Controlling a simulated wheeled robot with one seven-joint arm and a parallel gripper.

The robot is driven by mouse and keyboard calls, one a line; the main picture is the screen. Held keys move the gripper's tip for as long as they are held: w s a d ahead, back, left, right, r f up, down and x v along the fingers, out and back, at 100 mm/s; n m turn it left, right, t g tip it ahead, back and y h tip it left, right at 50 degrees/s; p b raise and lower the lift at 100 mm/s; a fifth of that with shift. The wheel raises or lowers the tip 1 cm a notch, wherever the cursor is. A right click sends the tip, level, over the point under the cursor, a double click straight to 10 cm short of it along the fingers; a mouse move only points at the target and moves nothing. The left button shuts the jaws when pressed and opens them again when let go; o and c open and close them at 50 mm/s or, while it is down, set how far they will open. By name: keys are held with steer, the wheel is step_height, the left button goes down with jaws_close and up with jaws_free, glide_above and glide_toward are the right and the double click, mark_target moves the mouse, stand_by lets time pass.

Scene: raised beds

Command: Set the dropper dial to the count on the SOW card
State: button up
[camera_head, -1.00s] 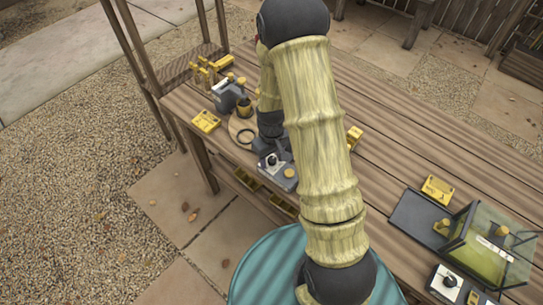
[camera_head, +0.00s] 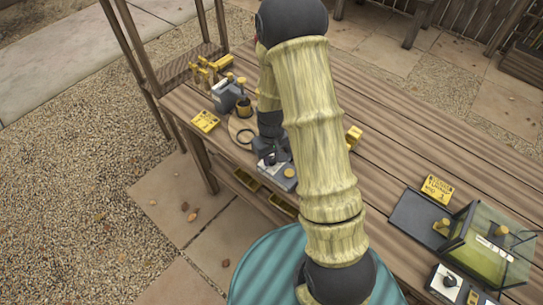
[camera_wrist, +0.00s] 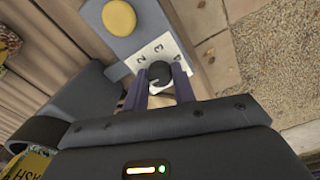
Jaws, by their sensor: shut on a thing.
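A grey box with a white dial plate and a yellow button stands at the table's front edge, below my arm in the head view (camera_head: 285,177). In the wrist view the box (camera_wrist: 128,45) shows its dark round knob (camera_wrist: 160,70) and plate numerals, among them 2, 3 and 4. My gripper (camera_wrist: 158,84) is shut on the knob, one finger on each side. In the head view my gripper (camera_head: 268,158) covers most of the dial. The knob's pointer setting cannot be read. A yellow card (camera_head: 437,189) lies at the right; its writing is too small to read.
Another yellow card (camera_head: 205,122) lies at the left, near a grey container (camera_head: 227,95). A second dial box (camera_head: 452,283) stands at the right by a glass case (camera_head: 490,250) and a dark tray (camera_head: 415,215).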

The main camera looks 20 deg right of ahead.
mark_target(272, 159)
steer(key=m, duration=0.5)
steer(key=shift+m+p, duration=0.3)
steer(key=shift+p, duration=0.05)
steer(key=m+p, duration=0.1)
steer(key=m, duration=0.4)
stand_by(0.4)
steer(key=o, duration=1)
step_height(272, 159, up, 18)
steer(key=shift+f, duration=0.25)
